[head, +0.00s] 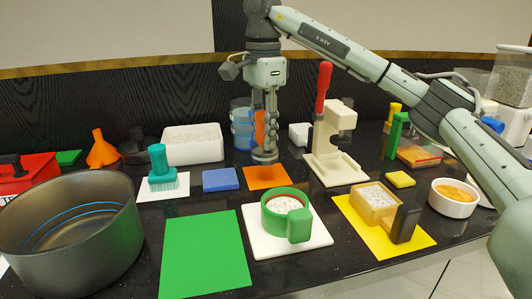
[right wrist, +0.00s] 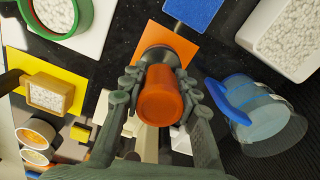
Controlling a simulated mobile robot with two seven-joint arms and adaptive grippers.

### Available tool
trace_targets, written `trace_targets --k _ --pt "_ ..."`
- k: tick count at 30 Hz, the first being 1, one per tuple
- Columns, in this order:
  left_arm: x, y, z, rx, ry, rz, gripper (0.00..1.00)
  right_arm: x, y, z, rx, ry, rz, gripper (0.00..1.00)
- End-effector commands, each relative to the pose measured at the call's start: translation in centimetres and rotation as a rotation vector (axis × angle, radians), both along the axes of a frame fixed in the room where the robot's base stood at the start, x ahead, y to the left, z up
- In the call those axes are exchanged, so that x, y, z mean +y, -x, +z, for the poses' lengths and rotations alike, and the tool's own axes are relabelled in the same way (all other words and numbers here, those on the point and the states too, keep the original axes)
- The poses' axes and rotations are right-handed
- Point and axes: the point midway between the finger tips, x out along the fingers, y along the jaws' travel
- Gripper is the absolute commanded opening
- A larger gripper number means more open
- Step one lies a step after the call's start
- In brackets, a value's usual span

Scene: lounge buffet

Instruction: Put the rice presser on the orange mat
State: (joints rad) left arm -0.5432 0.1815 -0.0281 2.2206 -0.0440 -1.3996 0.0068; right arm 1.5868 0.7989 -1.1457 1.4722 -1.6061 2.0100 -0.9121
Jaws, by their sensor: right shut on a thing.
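The rice presser has an orange handle (head: 259,128) and a round grey foot (head: 264,156). My right gripper (head: 265,138) is shut on its handle and holds it upright. The handle fills the middle of the right wrist view (right wrist: 162,98), between the fingers. The orange mat (head: 266,178) lies flat on the dark counter, and the foot overlaps its back edge in the head view. In the right wrist view the mat (right wrist: 165,38) shows behind the foot. I cannot tell whether the foot touches the mat. My left gripper is not in view.
A cream press with a red lever (head: 323,88) stands close on the right. A green cup (head: 287,214) on a white mat is in front. A blue see-through container (head: 241,125) stands behind.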

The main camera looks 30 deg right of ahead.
Motion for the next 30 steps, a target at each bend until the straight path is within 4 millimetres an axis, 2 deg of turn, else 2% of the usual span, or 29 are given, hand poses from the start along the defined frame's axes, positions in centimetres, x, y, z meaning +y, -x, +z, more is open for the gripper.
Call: trace_targets --k 5,9,11,13,25,26,30 --pt "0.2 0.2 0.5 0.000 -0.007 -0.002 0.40 -0.8 -0.6 -0.8 -0.001 -0.001 0.001 0.00" --pt "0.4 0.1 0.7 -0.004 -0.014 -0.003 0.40 -0.8 -0.5 -2.5 0.002 -0.001 0.003 0.00" --pt "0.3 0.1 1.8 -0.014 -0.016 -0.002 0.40 -0.8 -0.5 -3.3 0.001 0.000 0.001 0.00" --pt "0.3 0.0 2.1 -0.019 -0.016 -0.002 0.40 -0.9 -0.5 -4.2 0.000 0.000 0.000 0.00" --pt "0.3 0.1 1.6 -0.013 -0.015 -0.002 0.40 -0.8 -0.5 -4.9 -0.001 0.000 0.001 0.00" --pt "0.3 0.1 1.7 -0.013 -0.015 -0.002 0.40 -0.8 -0.5 -4.9 -0.001 0.000 0.001 0.33" --pt "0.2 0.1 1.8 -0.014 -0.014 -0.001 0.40 -0.8 -0.5 -4.8 0.000 0.000 0.001 0.50"
